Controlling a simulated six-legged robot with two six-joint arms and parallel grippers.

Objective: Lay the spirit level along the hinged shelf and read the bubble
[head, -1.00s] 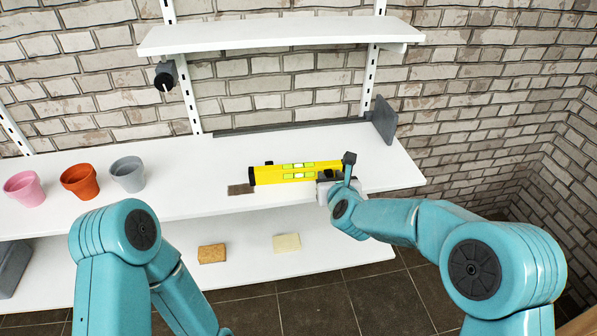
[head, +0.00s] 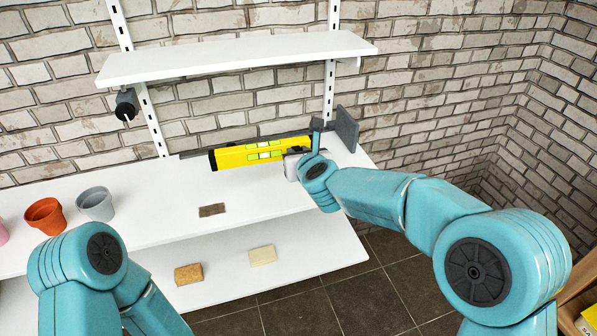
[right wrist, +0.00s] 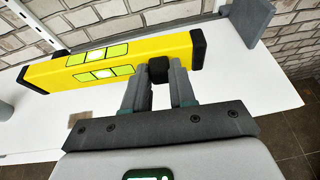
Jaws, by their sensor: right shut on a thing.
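The yellow spirit level (head: 262,153) has black end caps and light green bubble windows. My right gripper (head: 303,155) is shut on a black block on its near side, close to its right end; this grip shows in the right wrist view (right wrist: 159,70). The level (right wrist: 110,62) seems raised above the middle white shelf (head: 265,200), near the wall. The bubbles are too small to read. Another white shelf (head: 235,58) is above; I cannot tell which shelf is hinged. My left gripper is out of view.
A grey upright plate (head: 347,128) stands at the shelf's right end, close to the right gripper. An orange pot (head: 45,216) and a grey pot (head: 95,204) stand at left. A flat brown piece (head: 212,210) lies in front of the level. The lower shelf (head: 225,275) holds two small blocks.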

